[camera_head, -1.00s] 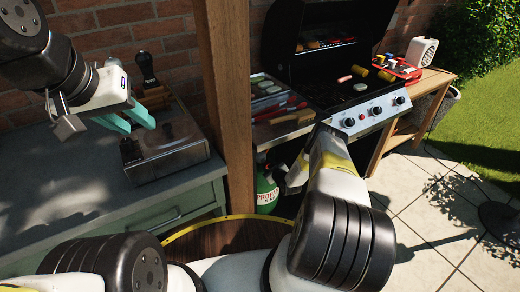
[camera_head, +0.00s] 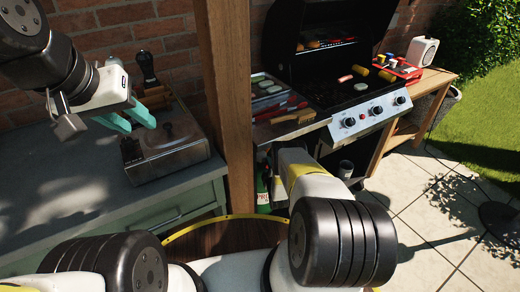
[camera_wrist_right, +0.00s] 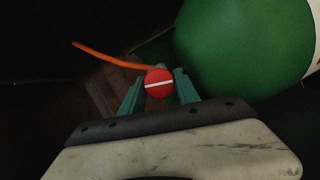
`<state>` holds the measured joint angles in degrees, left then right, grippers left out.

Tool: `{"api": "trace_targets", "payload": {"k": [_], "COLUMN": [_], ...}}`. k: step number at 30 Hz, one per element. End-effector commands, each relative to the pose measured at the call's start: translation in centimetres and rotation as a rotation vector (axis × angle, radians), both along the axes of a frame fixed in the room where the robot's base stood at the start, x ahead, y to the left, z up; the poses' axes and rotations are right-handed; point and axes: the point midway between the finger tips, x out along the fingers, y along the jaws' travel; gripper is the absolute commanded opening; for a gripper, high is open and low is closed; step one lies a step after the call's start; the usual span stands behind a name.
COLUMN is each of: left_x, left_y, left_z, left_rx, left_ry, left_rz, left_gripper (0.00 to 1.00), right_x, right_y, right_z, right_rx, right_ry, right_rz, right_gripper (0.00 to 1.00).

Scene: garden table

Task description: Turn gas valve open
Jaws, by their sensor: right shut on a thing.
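The gas valve is a round red knob (camera_wrist_right: 159,83) with a white line across it, seen in the right wrist view. My right gripper (camera_wrist_right: 160,92) has its teal fingers on both sides of the knob, shut on it. The white line lies nearly level in that view. The green gas bottle (camera_wrist_right: 240,42) is right beside the knob; in the head view a strip of the bottle (camera_head: 263,190) shows beside the wooden post. My right fingers and the knob are hidden in the head view. My left gripper (camera_head: 130,117) is open and empty above the left counter.
An orange hose (camera_wrist_right: 108,55) runs up left from the valve. The grill (camera_head: 345,95) stands above the bottle, with food on it. A wooden post (camera_head: 226,100) is left of the bottle. A metal appliance (camera_head: 172,150) sits on the left counter (camera_head: 60,190). Patio tiles lie right.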

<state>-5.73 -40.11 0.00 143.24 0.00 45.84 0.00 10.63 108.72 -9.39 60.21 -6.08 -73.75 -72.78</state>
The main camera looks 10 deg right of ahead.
Motion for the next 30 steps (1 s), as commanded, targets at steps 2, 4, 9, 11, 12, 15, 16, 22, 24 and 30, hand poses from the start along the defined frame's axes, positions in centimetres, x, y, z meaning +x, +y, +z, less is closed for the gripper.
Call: {"api": "trace_targets", "payload": {"k": [2,4,9,11,12,15,16,22,24,30], "left_x": [0.0,0.0,0.0,0.0,0.0,0.0,0.0,0.0,0.0,0.0], "left_y": [0.0,0.0,0.0,0.0,0.0,0.0,0.0,0.0,0.0,0.0], "left_z": [0.0,0.0,0.0,0.0,0.0,0.0,0.0,0.0,0.0,0.0], "left_rx": [0.0,0.0,0.0,0.0,0.0,0.0,0.0,0.0,0.0,0.0], "left_ry": [0.0,0.0,0.0,0.0,0.0,0.0,0.0,0.0,0.0,0.0], "left_rz": [0.0,0.0,0.0,0.0,0.0,0.0,0.0,0.0,0.0,0.0], "left_gripper": [0.36,0.36,0.36,0.36,0.36,0.36,0.36,0.36,0.36,0.36], "right_x": [-0.03,-0.06,-0.03,-0.05,-0.05,-0.05,-0.05,-0.05,-0.05,-0.04], "right_y": [0.15,0.12,0.05,0.04,0.06,0.06,0.06,0.07,0.07,0.06], "right_z": [-0.07,-0.12,-0.09,-0.11,-0.11,-0.11,-0.12,-0.12,-0.13,-0.12], "right_rx": [-0.037,-0.064,-0.109,-0.118,-0.122,-0.128,-0.128,-0.128,-0.128,-0.127], "right_ry": [-0.014,-0.023,-0.039,-0.042,-0.044,-0.046,-0.046,-0.046,-0.046,-0.046], "right_rz": [0.003,0.002,0.001,0.001,0.001,0.001,0.001,0.001,0.001,0.001], "right_gripper": [0.0,0.0,0.0,0.0,0.0,0.0,0.0,0.0,0.0,0.57]}}
